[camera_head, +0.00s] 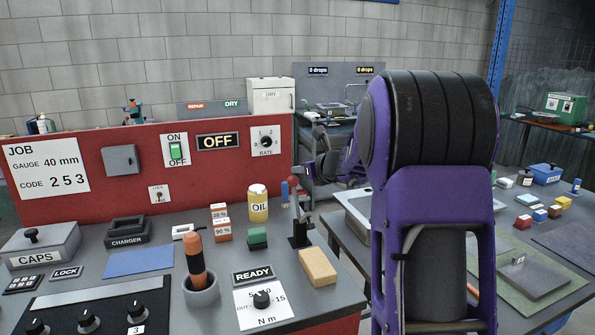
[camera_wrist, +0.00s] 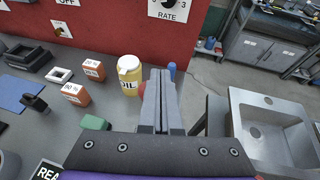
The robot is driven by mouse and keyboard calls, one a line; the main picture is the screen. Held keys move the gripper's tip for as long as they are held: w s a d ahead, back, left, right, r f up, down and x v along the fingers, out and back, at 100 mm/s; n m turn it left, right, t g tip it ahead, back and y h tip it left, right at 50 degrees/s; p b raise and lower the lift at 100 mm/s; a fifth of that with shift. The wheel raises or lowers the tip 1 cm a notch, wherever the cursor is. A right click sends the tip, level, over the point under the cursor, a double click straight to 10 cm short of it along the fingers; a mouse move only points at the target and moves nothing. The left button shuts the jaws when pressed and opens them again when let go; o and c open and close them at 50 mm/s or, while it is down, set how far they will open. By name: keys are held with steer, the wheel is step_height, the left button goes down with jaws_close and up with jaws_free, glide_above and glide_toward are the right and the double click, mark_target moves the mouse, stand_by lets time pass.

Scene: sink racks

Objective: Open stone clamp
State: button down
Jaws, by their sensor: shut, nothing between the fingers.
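A small upright lever device (camera_head: 300,237) with a dark base stands near the right edge of the grey bench; it may be the stone clamp, but I cannot tell for sure. A small red knob (camera_head: 284,191) shows beside its top. In the wrist view my gripper (camera_wrist: 160,76) is shut and empty, right of the yellow oil bottle (camera_wrist: 129,73). A small blue piece (camera_wrist: 172,71) shows just past the fingertips. I cannot tell whether the fingers touch the lever.
A tan block (camera_head: 318,267) lies at the bench's right edge. A green block (camera_head: 257,237), orange-labelled blocks (camera_head: 221,224) and an orange-handled tool (camera_head: 195,257) stand left of it. A sink (camera_wrist: 270,125) is on the right. My arm hides part of the right table.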

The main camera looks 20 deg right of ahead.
steer(key=s+d+r+p, duration=0.25)
steer(key=s+r, duration=0.25)
steer(key=r, duration=0.5)
steer(key=s+f+n+g, duration=0.1)
steer(key=s+n+g, duration=0.5)
steer(key=n, duration=1.2)
steer(key=shift+t+h, duration=0.4)
steer(key=shift+t, duration=0.2)
steer(key=x, duration=0.8)
steer(key=a+x, duration=0.1)
steer(key=x, duration=0.4)
steer(key=shift+s+f, duration=0.1)
steer(key=shift+s, duration=0.05)
steer(key=shift+f, duration=0.1)
